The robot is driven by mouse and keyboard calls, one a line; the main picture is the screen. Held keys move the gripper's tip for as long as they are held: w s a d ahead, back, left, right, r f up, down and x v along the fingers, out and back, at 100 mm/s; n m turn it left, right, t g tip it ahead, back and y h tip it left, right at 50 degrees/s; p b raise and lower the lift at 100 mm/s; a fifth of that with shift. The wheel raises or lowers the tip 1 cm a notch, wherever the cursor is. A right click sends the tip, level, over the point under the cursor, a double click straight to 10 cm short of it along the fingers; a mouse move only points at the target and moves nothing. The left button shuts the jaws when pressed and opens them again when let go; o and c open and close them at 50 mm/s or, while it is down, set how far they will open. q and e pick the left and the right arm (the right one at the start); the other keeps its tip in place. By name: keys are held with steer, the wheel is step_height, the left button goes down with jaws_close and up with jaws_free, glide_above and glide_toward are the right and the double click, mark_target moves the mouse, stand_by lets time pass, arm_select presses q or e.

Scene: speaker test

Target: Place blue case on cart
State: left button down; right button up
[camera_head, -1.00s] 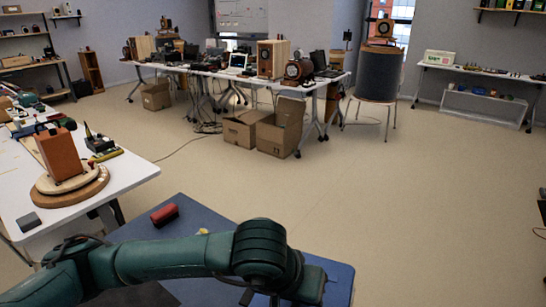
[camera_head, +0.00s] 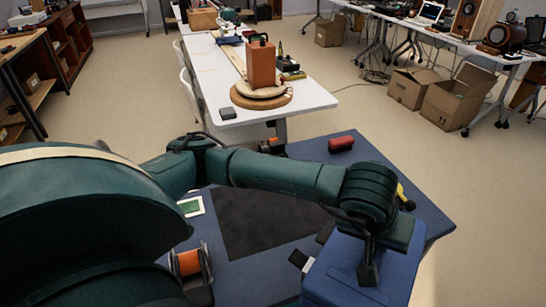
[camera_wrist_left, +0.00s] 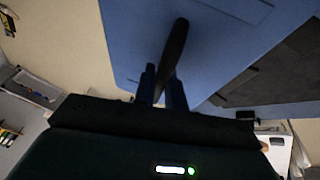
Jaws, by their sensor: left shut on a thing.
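The blue case (camera_head: 340,268) is at the bottom right of the head view, partly cut off by the frame. My left gripper (camera_head: 368,268) is over its top. In the left wrist view, the fingers of my left gripper (camera_wrist_left: 163,85) are shut on a dark handle (camera_wrist_left: 174,52), with blue surface behind it. The blue cart top (camera_head: 372,155) spreads around and behind the case in the head view. The case's underside is hidden, so I cannot tell whether it touches the cart. My right gripper is not in view.
On the cart are a dark mat (camera_head: 262,218), a red object (camera_head: 341,144), an orange-and-grey spool-like object (camera_head: 190,264) and a green-and-white card (camera_head: 191,206). A white table (camera_head: 310,97) with an orange case (camera_head: 261,64) stands beyond. Open floor (camera_head: 400,130) lies to the right.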

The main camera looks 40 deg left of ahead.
arm_select(q)
steer(key=w+a+n+y, duration=0.1)
steer(key=a+n, duration=0.1)
steer(key=a, duration=0.1)
steer(key=w+a+n+y, duration=0.1)
steer(key=w+a+n, duration=0.1)
steer(key=a+n, duration=0.1)
steer(key=w+a+f+n+y, duration=0.1)
steer(key=a+n, duration=0.2)
steer(key=shift+w+a+y, duration=0.2)
steer(key=shift+y, duration=0.1)
steer(key=w+a+r+n+g+y+b, duration=0.1)
steer(key=a+r+n+g, duration=0.25)
steer(key=a+n, duration=0.7)
steer(key=w+a+r+n+g+y, duration=0.15)
steer(key=a+n+g, duration=0.25)
steer(key=a+n, duration=0.65)
step_height(320, 180, down, 10)
steer(key=shift+s+r+h, duration=0.15)
steer(key=shift+s+h, duration=0.2)
steer(key=shift+s, duration=0.05)
steer(key=c, duration=1.8)
jaws_free()
steer(key=shift+s, duration=0.1)
steer(key=shift+c, duration=0.2)
steer(key=o, duration=0.4)
steer(key=v, duration=1.2)
steer(key=shift+a+b, duration=0.1)
steer(key=shift+b, duration=0.2)
